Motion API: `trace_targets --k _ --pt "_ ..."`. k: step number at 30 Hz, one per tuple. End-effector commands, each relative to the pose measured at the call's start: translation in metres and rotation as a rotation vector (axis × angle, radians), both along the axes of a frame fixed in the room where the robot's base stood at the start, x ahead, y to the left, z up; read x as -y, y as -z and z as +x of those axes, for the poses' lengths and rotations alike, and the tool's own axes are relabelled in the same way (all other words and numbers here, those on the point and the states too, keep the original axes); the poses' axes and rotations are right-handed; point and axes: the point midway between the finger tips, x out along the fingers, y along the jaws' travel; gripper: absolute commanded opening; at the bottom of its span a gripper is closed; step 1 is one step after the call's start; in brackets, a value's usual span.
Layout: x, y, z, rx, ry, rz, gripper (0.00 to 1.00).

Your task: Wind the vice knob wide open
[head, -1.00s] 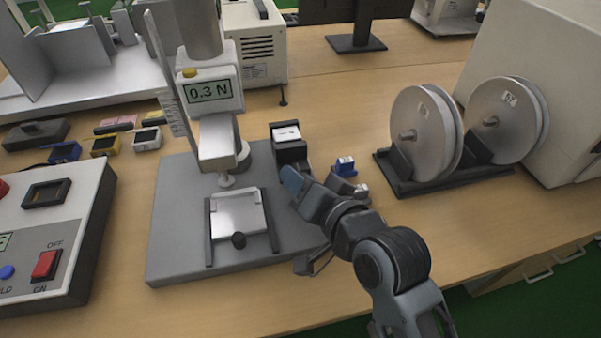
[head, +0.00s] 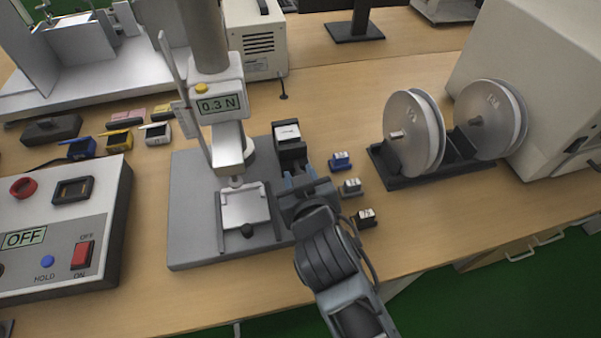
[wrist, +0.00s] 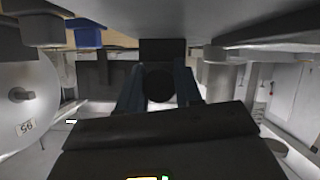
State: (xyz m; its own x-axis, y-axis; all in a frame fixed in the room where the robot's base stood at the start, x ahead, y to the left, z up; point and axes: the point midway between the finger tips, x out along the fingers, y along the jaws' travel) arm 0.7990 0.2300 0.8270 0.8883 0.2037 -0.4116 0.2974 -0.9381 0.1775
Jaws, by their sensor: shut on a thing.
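The small black vice (head: 291,150) with a white labelled top stands at the right back edge of the grey stand base. My gripper (head: 300,184) is right in front of it, reaching toward its front face. In the wrist view my gripper's two fingers (wrist: 160,76) stand on either side of a round black knob (wrist: 160,87) and are shut on it. The dark vice block (wrist: 162,50) shows just behind the knob. In the head view my gripper hides the knob, and the jaw gap cannot be made out.
The force stand (head: 219,103) reads 0.3 N; its plate fixture (head: 245,207) has another black knob. Small blue (head: 340,160), grey (head: 350,187) and black (head: 366,218) blocks lie close right of my gripper. Spools (head: 414,130) stand farther right, a control box (head: 60,230) left.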

Motion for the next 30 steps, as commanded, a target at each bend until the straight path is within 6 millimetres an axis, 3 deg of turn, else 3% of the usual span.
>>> trace_targets --k 15,30 --pt "-0.0003 0.0021 0.0001 0.125 -0.001 -0.434 0.04" --pt "0.0001 0.0005 0.0003 0.179 0.000 -0.621 0.04"
